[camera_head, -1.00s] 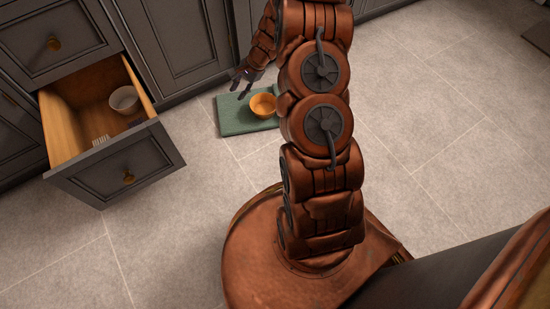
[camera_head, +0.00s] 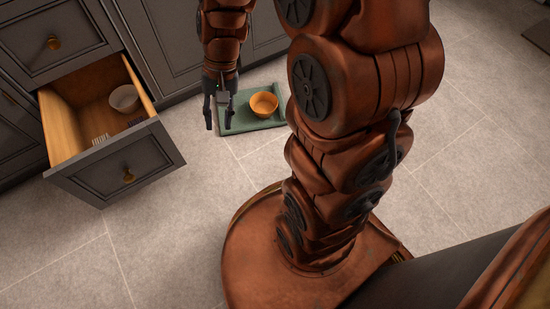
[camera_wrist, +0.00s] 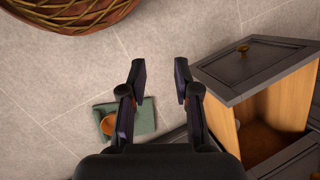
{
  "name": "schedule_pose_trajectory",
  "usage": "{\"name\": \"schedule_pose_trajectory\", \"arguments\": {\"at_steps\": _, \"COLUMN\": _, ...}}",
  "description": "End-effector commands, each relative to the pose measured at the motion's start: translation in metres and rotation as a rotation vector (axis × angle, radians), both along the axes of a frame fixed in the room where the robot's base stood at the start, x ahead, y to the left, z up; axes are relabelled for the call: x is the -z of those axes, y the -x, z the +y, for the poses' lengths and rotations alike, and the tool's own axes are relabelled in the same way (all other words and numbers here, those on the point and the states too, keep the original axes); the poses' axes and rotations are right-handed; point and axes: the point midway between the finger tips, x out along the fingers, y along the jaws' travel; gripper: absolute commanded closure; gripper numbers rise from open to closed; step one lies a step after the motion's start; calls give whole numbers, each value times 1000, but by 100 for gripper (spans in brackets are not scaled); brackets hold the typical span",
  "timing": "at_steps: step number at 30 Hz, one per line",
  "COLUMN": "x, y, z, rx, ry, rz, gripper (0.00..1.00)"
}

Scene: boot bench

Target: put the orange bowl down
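The orange bowl (camera_head: 263,104) rests upright on a green tray (camera_head: 240,126) on the floor, in front of the cabinets. My gripper (camera_head: 219,127) is open and empty, at the left side of the tray and apart from the bowl. In the wrist view my gripper (camera_wrist: 160,72) shows its two fingers spread with only floor between them. The orange bowl (camera_wrist: 108,124) is partly hidden behind the left finger there, on the green tray (camera_wrist: 145,117).
An open drawer (camera_head: 118,165) at the left holds a white bowl (camera_head: 124,98) and a pale slotted item (camera_head: 100,140). It also shows in the wrist view (camera_wrist: 262,68). Dark cabinets (camera_head: 165,40) stand behind. The tiled floor is clear in front. A dark mat (camera_head: 538,36) lies far right.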

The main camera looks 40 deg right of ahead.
Motion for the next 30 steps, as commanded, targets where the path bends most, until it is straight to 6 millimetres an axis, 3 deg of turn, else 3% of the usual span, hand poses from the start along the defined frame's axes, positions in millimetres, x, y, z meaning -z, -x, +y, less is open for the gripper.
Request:
{"name": "schedule_pose_trajectory", "arguments": {"at_steps": 12, "x": -38, "y": 123, "z": -1, "rx": -323, "ry": 128, "rz": 27, "gripper": 69}}
{"name": "schedule_pose_trajectory", "arguments": {"at_steps": 18, "x": -45, "y": 168, "z": -11, "rx": -431, "ry": 182, "rz": 45, "gripper": 69}}
{"name": "schedule_pose_trajectory", "arguments": {"at_steps": 24, "x": -48, "y": 188, "z": -18, "rx": -477, "ry": 206, "rz": 55, "gripper": 69}}
{"name": "schedule_pose_trajectory", "arguments": {"at_steps": 30, "x": -48, "y": 189, "z": -19, "rx": -482, "ry": 208, "rz": 57, "gripper": 69}}
